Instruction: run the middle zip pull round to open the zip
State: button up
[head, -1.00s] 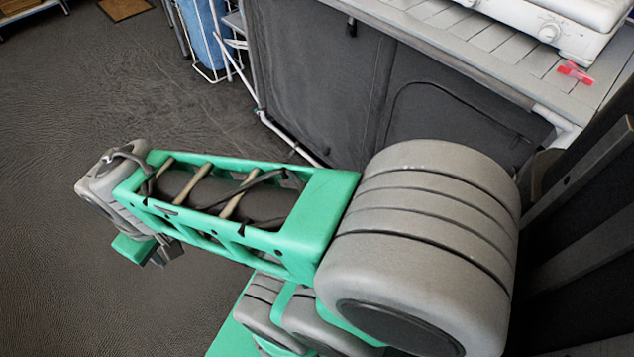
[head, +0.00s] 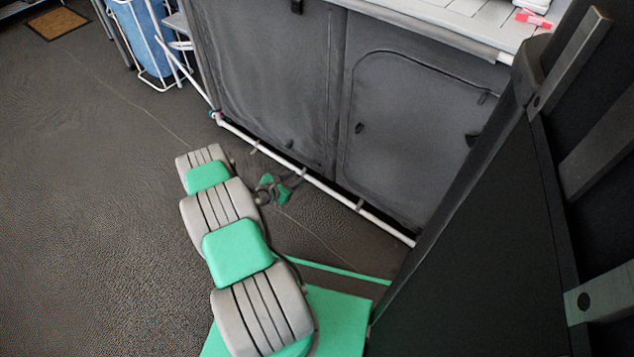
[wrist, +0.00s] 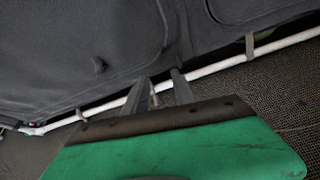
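The dark grey fabric cupboard front (head: 265,85) has two zipped panels. I cannot tell for sure which is the middle one.
A white pole (head: 315,182) runs along the cupboard's bottom front. A white rack with a blue container (head: 152,40) stands at upper left. A dark upright panel (head: 480,240) fills the right side. The floor (head: 90,200) at left is clear. A red item (head: 532,18) lies on the countertop.

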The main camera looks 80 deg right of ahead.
jog(key=n, duration=0.2)
send_near(321, 177)
jog(key=shift+g+h, duration=0.3)
jog(key=shift+h, duration=0.1)
jog(key=b+x, duration=0.1)
jog(key=x, duration=0.2)
jog(key=f+b+x, duration=0.1)
jog(key=b+x, duration=0.1)
jog(key=x, duration=0.2)
jog(key=shift+w, duration=0.15)
jog(key=shift+d+b, duration=0.3)
jog(key=shift+d, duration=0.1)
grip_shut()
jog(key=shift+a, duration=0.1)
